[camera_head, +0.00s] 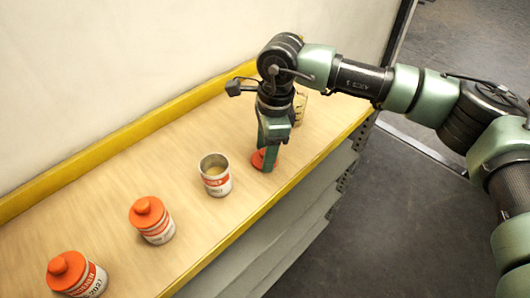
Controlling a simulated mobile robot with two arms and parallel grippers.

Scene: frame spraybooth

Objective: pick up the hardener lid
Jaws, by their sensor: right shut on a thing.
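My right gripper (268,158) points down at the bench top and is shut on an orange-red lid (258,159), which lies at or just above the wood. The gripper hides part of the lid. Just left of it stands an open can (215,175) with a white and red label and pale contents. I cannot read the label well enough to tell which can the lid belongs to. My left gripper is not in view.
Two cans with orange lids, a middle one (152,219) and a near one (75,273), stand along the wooden bench (110,195). A pale container (300,104) stands partly hidden behind my right gripper. A yellow ledge (95,150) runs along the wall.

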